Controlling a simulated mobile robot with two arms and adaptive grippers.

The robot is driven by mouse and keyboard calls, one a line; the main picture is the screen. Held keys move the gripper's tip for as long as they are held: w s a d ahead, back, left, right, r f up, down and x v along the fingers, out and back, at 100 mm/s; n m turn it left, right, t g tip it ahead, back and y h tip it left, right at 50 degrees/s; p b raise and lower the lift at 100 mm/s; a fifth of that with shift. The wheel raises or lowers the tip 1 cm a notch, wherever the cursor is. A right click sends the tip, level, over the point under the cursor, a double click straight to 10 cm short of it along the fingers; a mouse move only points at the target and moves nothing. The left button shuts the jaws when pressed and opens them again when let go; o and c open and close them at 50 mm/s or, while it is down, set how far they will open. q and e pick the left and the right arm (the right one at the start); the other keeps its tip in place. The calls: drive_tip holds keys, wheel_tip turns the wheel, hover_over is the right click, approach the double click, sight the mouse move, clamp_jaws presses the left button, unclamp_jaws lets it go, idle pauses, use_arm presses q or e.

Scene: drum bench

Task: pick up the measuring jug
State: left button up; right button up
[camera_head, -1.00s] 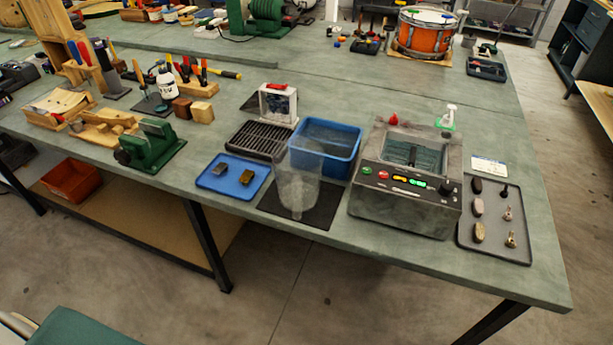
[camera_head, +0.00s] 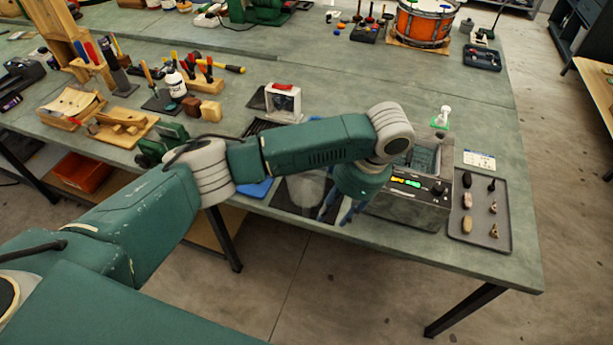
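The clear measuring jug (camera_head: 306,188) stands on the dark mat (camera_head: 287,200) near the bench's front edge. It is mostly hidden behind my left arm, and only a faint pale part shows. My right gripper is not in view.
The grey machine (camera_head: 428,213) with lit buttons stands right of the gripper, with a grey tray (camera_head: 481,238) of small parts beyond it. A blue tray (camera_head: 258,189) is mostly covered by my arm. The blue bin is hidden. A white framed stand (camera_head: 283,103) is behind.

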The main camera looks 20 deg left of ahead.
sight(307, 212)
use_arm(q)
drive_tip(key=shift+y, duration=0.7)
drive_tip(key=a, duration=0.2)
drive_tip(key=w+a+p, duration=0.1)
drive_tip(key=a, duration=0.2)
drive_tip(key=p+x, duration=0.1)
drive_tip(key=x, duration=0.5)
drive_tip(key=shift+f, duration=0.15)
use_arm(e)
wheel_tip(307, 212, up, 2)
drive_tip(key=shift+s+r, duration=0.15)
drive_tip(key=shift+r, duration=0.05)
use_arm(q)
clamp_jaws()
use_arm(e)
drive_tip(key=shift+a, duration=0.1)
use_arm(q)
drive_tip(key=shift+w, duration=0.1)
